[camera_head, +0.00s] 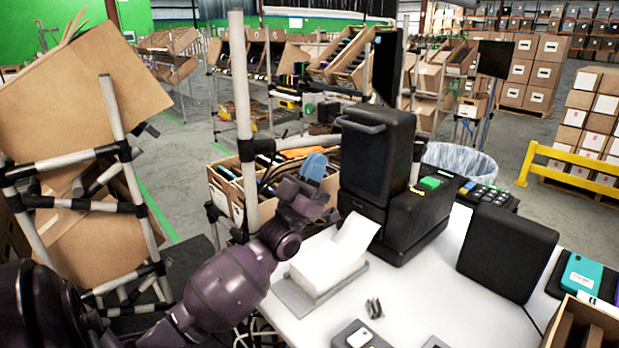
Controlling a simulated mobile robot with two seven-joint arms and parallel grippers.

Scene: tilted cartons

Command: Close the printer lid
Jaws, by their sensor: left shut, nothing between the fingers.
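The black printer (408,222) stands on the white table, with a green patch on its right part. Its lid (377,160) is a tall black cover with a handle at the upper front, and it stands raised above the body. My left arm comes in from the lower left. My left gripper (314,166) has blue fingertips and is shut and empty. In the picture it is just left of the lid, with a gap between them. My right gripper is not in view.
A white paper stack (327,262) sits on a grey tray in front of the printer. A black screen (507,252) stands to the right on the white table (420,295). A grey post (241,110) and cartons of cables (228,190) are behind my left arm.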

